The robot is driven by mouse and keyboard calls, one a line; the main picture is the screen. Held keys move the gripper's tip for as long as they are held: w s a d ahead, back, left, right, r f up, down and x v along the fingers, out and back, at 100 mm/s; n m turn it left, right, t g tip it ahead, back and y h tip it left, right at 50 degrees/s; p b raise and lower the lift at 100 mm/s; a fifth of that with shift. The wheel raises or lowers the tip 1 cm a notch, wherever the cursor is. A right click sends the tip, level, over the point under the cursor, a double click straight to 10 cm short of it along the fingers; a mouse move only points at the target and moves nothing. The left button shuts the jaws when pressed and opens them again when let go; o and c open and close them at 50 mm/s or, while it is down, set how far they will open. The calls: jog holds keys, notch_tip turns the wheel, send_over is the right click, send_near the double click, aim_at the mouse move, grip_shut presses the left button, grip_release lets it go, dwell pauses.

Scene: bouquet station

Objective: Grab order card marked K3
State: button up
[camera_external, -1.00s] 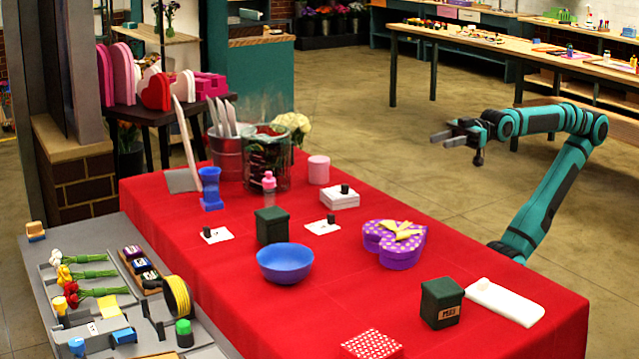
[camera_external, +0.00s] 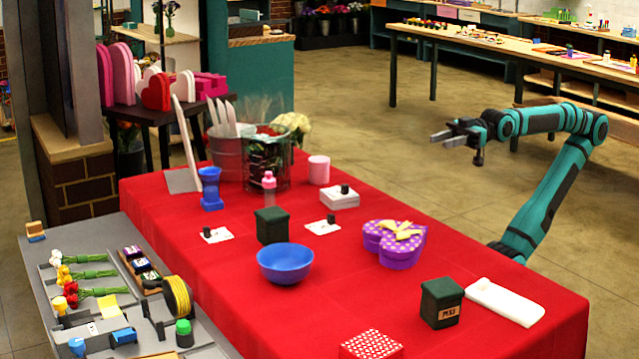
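Two white cards lie flat on the red table (camera_external: 400,310), each with a small dark block on it: one left (camera_external: 211,237) and one right (camera_external: 318,229), near the dark green box. A white box or stack (camera_external: 340,201) behind them also carries a dark block. Any marking on these is too small to read, so I cannot tell which is K3. My gripper (camera_external: 441,139) is in the air beyond the table's right side, well away from the cards. Its two fingers point left, apart and empty.
A dark green box (camera_external: 271,226), blue bowl (camera_external: 285,264), purple heart box (camera_external: 394,244), labelled green box (camera_external: 441,302) and white slab (camera_external: 505,302) stand on the table. A bucket and a glass vase of flowers stand at the back. The floor around my arm is clear.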

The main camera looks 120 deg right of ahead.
jog(key=shift+o, duration=0.8)
